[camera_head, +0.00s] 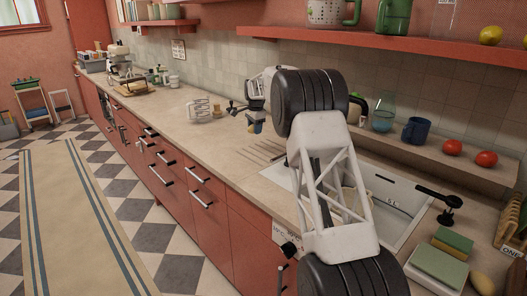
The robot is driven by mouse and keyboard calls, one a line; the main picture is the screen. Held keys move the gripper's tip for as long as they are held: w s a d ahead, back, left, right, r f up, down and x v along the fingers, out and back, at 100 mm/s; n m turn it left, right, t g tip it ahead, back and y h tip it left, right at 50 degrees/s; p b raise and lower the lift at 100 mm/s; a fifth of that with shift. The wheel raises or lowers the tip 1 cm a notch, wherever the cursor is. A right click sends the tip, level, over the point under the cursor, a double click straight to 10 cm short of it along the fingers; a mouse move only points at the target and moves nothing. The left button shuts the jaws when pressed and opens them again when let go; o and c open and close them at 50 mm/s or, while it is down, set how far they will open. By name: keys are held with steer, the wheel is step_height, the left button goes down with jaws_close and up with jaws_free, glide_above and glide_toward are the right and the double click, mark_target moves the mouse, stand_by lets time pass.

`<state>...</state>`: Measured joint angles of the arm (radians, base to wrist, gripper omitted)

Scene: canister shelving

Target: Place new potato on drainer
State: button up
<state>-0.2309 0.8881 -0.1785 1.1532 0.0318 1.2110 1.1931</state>
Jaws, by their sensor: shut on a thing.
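My gripper (254,124) is small in the picture, out past the far side of my arm, above the counter left of the sink. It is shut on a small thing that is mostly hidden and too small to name. The drainer (262,152), a set of grooves in the counter, lies left of the white sink, below and near my gripper. A yellow-brown, potato-like oval (482,283) lies on the counter at the bottom right, partly cut off by the picture edge. I cannot tell whether it is the new potato.
My arm hides part of the sink (405,205). A blue mug (416,131) and two tomatoes (452,147) stand on the ledge behind it. Sponges (440,262) lie at the right. A clear rack-like item (200,108) stands left of my gripper. The counter front there is clear.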

steer(key=shift+f, duration=0.15)
glide_above(255, 152)
steer(key=shift+s+d+f, duration=0.1)
steer(key=shift+f, duration=1.4)
steer(key=shift+s+f, duration=0.1)
steer(key=shift+f, duration=1.4)
steer(key=shift+f, duration=1.85)
steer(key=shift+f, duration=0.15)
steer(key=o, duration=1)
steer(key=shift+c, duration=0.2)
steer(key=r, duration=1.2)
steer(key=shift+s+d+r, duration=0.1)
steer(key=shift+s+d, duration=0.15)
steer(key=shift+s, duration=0.1)
